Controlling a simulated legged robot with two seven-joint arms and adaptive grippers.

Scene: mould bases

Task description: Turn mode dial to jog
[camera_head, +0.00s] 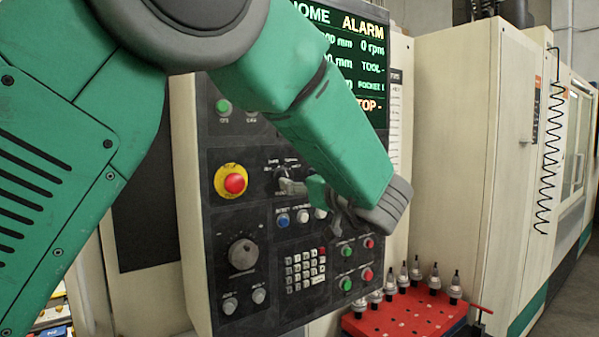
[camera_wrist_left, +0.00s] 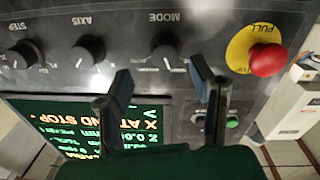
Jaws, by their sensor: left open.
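The mode dial (camera_wrist_left: 167,56) is a round black knob on the dark control panel, under the word MODE, which is upside down in the wrist view. A white mark shows on it; the small labels around it are too blurred to read. My left gripper (camera_wrist_left: 161,80) is open, with one finger on each side of the dial in that picture; I cannot tell whether it touches. In the head view my left gripper (camera_head: 308,196) is in front of the panel, right of the red stop button, and partly hides the dial area. My right gripper is not in view.
A red emergency stop button (camera_head: 235,183) on a yellow ring sits close beside the dial; axis (camera_wrist_left: 88,51) and step (camera_wrist_left: 22,54) dials lie on its other side. A screen (camera_head: 365,75) is above, a keypad (camera_head: 305,270) below. A red rack (camera_head: 415,318) of tool holders stands lower right.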

